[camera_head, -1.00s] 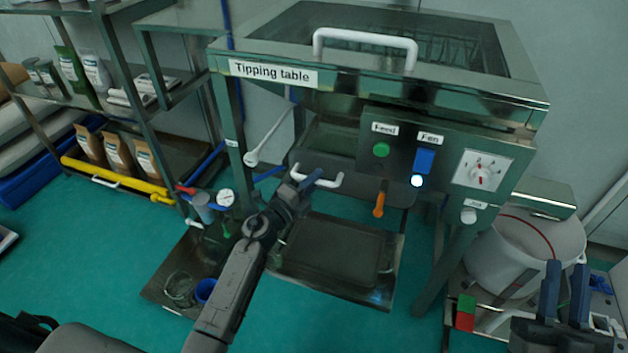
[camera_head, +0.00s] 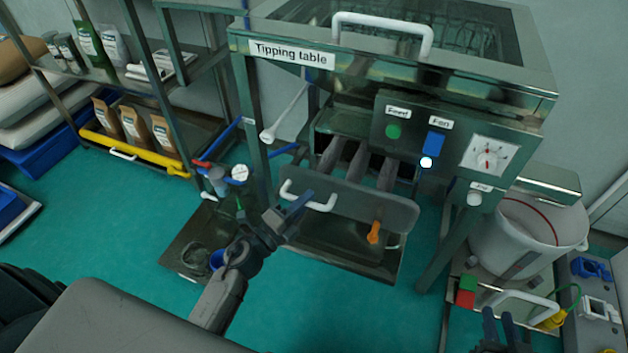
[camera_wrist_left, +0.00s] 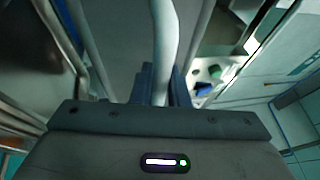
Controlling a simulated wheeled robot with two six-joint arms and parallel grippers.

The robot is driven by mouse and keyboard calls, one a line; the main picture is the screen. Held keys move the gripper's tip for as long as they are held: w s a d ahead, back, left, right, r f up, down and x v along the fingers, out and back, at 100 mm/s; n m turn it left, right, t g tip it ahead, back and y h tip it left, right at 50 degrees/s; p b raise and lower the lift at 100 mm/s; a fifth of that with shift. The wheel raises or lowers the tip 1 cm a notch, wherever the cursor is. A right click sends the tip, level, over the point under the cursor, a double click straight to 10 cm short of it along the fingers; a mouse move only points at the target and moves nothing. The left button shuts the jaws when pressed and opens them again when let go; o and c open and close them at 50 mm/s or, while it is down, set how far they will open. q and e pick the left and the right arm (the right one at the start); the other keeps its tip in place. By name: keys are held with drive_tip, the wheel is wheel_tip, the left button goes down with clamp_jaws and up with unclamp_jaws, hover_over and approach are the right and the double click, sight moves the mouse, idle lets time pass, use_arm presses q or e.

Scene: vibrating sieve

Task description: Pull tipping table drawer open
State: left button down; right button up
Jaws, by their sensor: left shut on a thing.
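The tipping table (camera_head: 291,54) stands at the centre in the head view. Its drawer front (camera_head: 375,206) stands out from the frame, with its long inner bars (camera_head: 350,160) showing behind it. My left gripper (camera_head: 297,205) is shut on the white drawer handle (camera_head: 322,207). In the left wrist view the white handle bar (camera_wrist_left: 165,50) runs between the fingers (camera_wrist_left: 160,85). My right gripper (camera_head: 499,325) is at the bottom right, with a gap between its fingers and nothing seen in them.
A lower tray (camera_head: 335,262) lies under the drawer. A shelf (camera_head: 85,75) with bags is at the left. A white bucket (camera_head: 530,240) and a red and green block (camera_head: 466,290) are at the right. An orange lever (camera_head: 374,233) hangs at the drawer front.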

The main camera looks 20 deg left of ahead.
use_arm(q)
drive_tip(key=s, duration=0.5)
drive_tip(key=shift+a, duration=0.1)
use_arm(e)
drive_tip(key=shift+r, duration=0.15)
use_arm(q)
drive_tip(key=c, duration=1.4)
unclamp_jaws()
drive_tip(key=shift+w, duration=0.1)
